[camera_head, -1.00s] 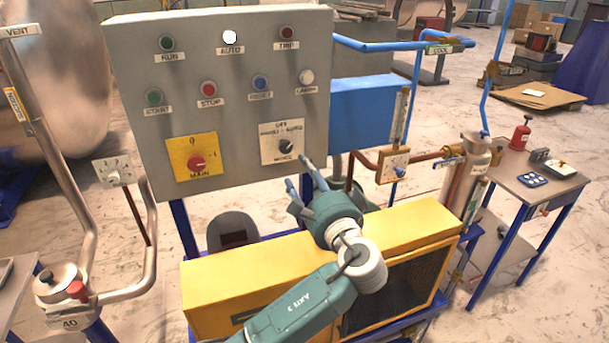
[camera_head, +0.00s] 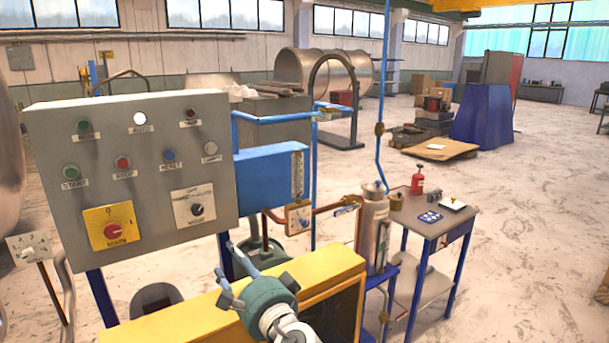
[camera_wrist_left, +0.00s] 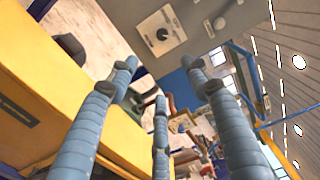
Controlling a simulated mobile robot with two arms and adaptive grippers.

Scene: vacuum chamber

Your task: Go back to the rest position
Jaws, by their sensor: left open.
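My left gripper (camera_head: 240,275) is in the lower middle of the head view, in front of the yellow cabinet and below the grey control panel (camera_head: 60,130). Its blue fingers are spread and hold nothing. In the left wrist view the spread fingers (camera_wrist_left: 160,78) have an empty gap between them. The panel's mode switch (camera_head: 196,209) is up and left of the fingertips, and they look apart from it. The white AUTO lamp (camera_head: 140,118) looks lit. The yellow MAIN switch (camera_head: 110,229) is at the panel's lower left. My right gripper is not in view.
The yellow cabinet (camera_head: 180,325) lies below and beside the gripper. A blue box (camera_head: 268,175) and pipes with a gauge (camera_head: 299,218) stand right of the panel.

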